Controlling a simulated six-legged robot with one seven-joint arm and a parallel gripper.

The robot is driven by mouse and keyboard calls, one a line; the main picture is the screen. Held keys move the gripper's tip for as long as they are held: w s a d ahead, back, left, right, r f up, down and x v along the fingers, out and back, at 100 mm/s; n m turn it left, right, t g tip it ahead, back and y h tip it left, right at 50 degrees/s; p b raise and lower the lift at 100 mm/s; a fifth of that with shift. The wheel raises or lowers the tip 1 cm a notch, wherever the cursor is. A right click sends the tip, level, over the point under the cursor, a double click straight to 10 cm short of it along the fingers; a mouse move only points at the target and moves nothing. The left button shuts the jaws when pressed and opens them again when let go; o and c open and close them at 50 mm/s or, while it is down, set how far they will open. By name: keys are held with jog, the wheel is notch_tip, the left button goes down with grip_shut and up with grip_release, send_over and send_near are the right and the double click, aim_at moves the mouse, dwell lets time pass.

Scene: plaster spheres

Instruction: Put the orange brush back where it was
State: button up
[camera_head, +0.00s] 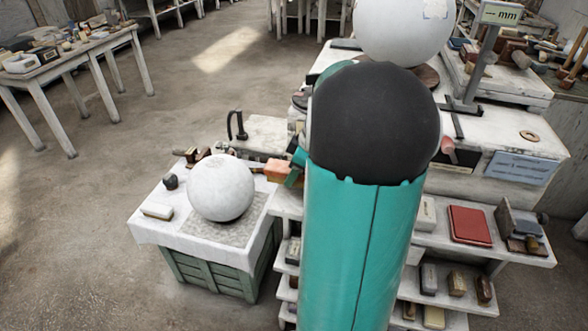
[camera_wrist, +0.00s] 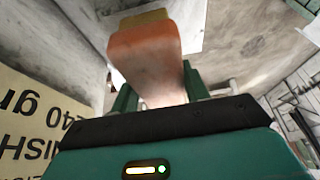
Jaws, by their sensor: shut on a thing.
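The orange brush (camera_wrist: 145,55) is in my gripper (camera_wrist: 157,88). In the wrist view it is a blocky orange body with a yellowish-brown far end, standing out between two dark green fingers. In the head view the orange brush (camera_head: 277,171) shows at the left side of my arm, beside the fingers of my gripper (camera_head: 292,172). It appears just right of the large white sphere, above or near the stand's back edge; its exact height is not clear. My arm hides much of the bench behind it.
A white plaster sphere (camera_head: 221,188) rests on a cloth-topped green crate (camera_head: 215,273), with a pale block (camera_head: 157,211) nearby. A larger sphere (camera_head: 404,25) stands at the back. Shelves at right hold several blocks and a red box (camera_head: 469,225).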

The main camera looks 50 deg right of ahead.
jog(key=o, duration=0.9)
jog(key=v, duration=1.3)
jog(key=a+m+h, duration=0.2)
jog(key=a+m, duration=0.1)
jog(key=a, duration=2.4)
jog(key=s+a, duration=0.1)
jog(key=a, duration=0.1)
jog(key=s+a+f+m+t, duration=0.1)
jog(key=s+a, duration=0.1)
jog(key=a, duration=0.1)
jog(key=s+a+m, duration=0.1)
jog(key=a, duration=0.1)
jog(key=shift+s+a+f+t, duration=0.3)
jog(key=shift+s+a, duration=0.05)
jog(key=shift+a, duration=0.05)
